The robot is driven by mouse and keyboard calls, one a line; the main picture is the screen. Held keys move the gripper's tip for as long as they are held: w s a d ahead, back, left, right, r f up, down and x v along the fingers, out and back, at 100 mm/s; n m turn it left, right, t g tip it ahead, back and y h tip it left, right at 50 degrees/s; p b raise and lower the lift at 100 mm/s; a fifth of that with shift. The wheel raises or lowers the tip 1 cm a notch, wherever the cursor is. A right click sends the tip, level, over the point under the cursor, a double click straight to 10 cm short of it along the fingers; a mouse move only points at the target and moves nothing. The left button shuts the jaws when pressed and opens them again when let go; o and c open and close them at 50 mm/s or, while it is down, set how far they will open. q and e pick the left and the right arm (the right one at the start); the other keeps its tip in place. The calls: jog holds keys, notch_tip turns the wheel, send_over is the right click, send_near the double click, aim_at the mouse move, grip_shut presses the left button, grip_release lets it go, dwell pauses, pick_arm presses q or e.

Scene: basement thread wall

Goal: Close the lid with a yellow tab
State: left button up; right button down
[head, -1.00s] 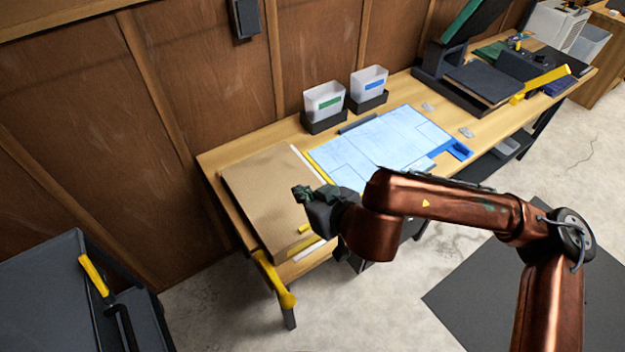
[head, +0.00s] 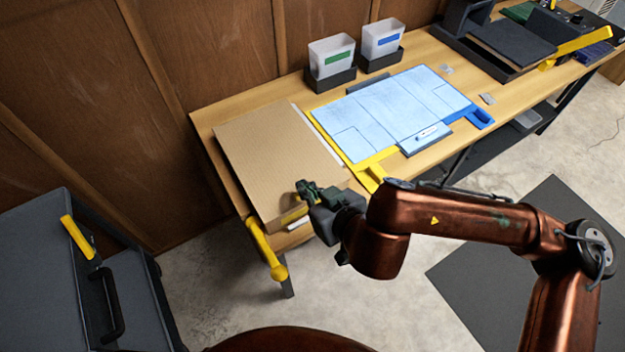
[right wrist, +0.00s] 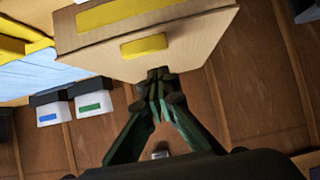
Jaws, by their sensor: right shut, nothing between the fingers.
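A brown cardboard box with a flat top (head: 265,150) lies at the left end of the workbench. Its yellow tab (head: 292,214) shows at the front edge, partly behind my right gripper. The right wrist view shows a cardboard face (right wrist: 195,35) with the yellow tab (right wrist: 144,46) and a wider yellow strip above it. My right gripper (head: 304,188) is shut and empty at the box's front right corner. In the right wrist view its fingertips (right wrist: 158,76) are at the cardboard's edge, close to the tab; I cannot tell if they touch. My left gripper is out of view.
A blue sheet (head: 395,112) lies right of the box. Two white bins, green-labelled (head: 332,62) and blue-labelled (head: 382,42), stand behind it. A yellow bar (head: 264,250) sticks out at the bench's front left. A dark cabinet (head: 50,270) stands at left.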

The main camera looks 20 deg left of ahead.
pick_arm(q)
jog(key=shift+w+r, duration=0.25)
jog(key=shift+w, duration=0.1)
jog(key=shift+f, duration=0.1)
